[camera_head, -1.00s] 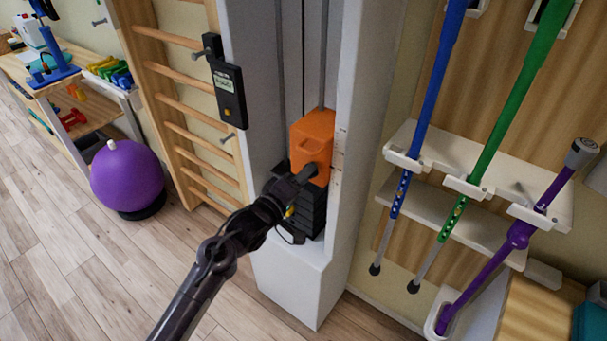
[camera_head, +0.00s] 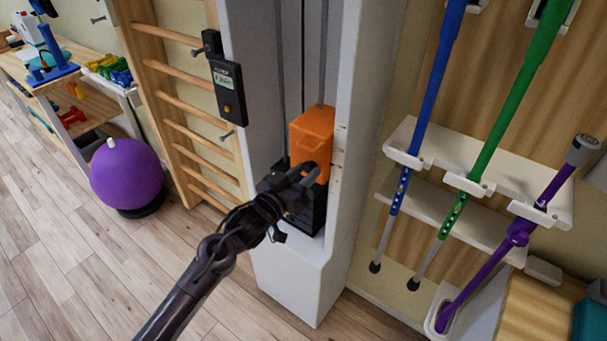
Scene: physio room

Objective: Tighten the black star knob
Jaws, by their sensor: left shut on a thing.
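The orange block (camera_head: 311,138) sits inside the white column, above a stack of black plates (camera_head: 313,212). My left gripper (camera_head: 306,176) reaches from the lower left to the lower front of this block. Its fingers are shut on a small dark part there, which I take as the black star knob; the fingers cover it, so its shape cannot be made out. My right gripper is not in view.
The white column (camera_head: 290,289) has walls on both sides of the block. A black display unit (camera_head: 228,90) hangs at its left. Crutches hang on a white rack (camera_head: 455,150) at the right. A purple ball (camera_head: 127,176) stands on the floor at the left.

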